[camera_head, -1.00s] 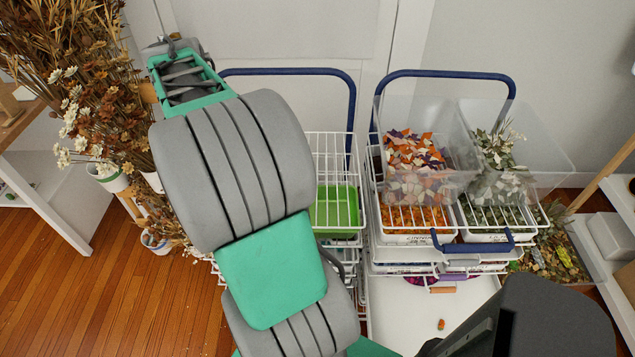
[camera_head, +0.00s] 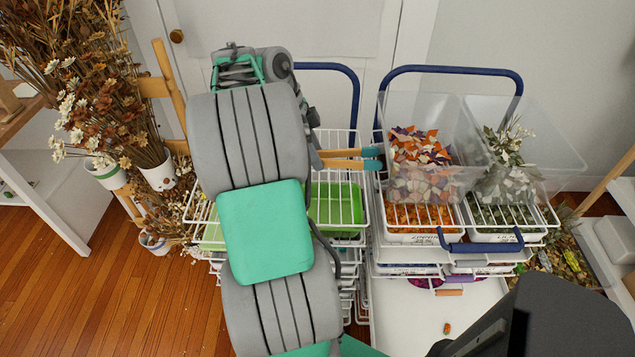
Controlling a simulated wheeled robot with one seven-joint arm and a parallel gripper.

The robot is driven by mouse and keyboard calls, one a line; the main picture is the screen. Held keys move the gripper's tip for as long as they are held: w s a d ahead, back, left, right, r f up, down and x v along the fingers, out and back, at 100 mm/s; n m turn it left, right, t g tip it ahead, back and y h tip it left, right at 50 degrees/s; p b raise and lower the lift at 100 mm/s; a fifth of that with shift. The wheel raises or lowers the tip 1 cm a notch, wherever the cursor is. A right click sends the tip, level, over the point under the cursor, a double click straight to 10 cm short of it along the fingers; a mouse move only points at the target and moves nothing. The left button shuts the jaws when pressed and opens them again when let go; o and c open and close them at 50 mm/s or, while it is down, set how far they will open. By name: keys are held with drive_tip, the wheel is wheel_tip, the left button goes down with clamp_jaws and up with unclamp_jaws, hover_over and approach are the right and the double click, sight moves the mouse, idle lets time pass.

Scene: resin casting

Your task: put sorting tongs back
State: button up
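The sorting tongs (camera_head: 345,159), with pale wooden arms and teal tips, stick out to the right from behind my arm. They are above the wire basket carts, with their tips pointing right at the clear bins. My gripper (camera_head: 316,152) shows only as a small dark grey part at the arm's right edge, at the near end of the tongs. It appears shut on them; the rest of the gripper and the tongs' back end are hidden by my arm.
A left wire cart (camera_head: 360,215) holds a green tray (camera_head: 335,205). The right cart carries clear bins of mosaic pieces (camera_head: 420,160) and dried plants (camera_head: 498,160). Flower pots (camera_head: 157,175) stand at the left. A white surface (camera_head: 410,320) lies in front. Floor (camera_head: 110,290) at lower left is clear.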

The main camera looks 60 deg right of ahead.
sight(321, 186)
wheel_tip(321, 186, down, 7)
drive_tip(key=shift+r+b, duration=0.1)
drive_tip(key=shift+b, duration=0.2)
drive_tip(key=shift+f+b, duration=0.65)
drive_tip(key=o, duration=0.6)
drive_tip(key=shift+r, duration=0.1)
